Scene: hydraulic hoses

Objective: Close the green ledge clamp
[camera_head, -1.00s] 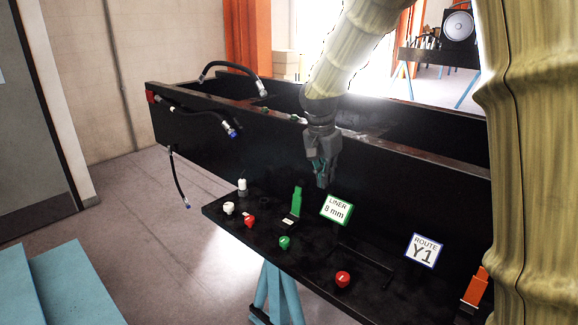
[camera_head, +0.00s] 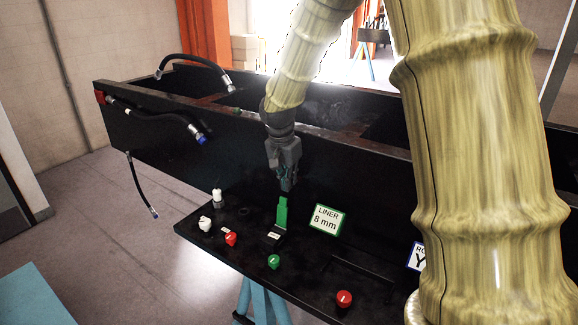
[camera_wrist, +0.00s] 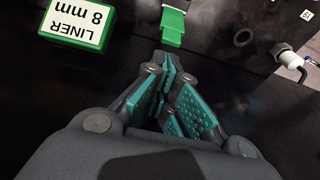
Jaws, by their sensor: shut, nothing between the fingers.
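In the wrist view the clamp's green part (camera_wrist: 173,27) lies just ahead of the fingertips, at the top centre. My gripper (camera_head: 287,186) points down, just above and slightly right of the lever's top in the head view. Its teal-padded fingers (camera_wrist: 168,75) are shut and empty. I cannot tell whether the fingertips touch the lever; a gap seems to show in the wrist view.
Red (camera_head: 344,299), green (camera_head: 273,261) and white (camera_head: 205,223) knobs sit along the ledge (camera_head: 310,285). A white-topped fitting (camera_head: 217,196) stands left. Black hoses (camera_head: 150,113) hang on the frame's left.

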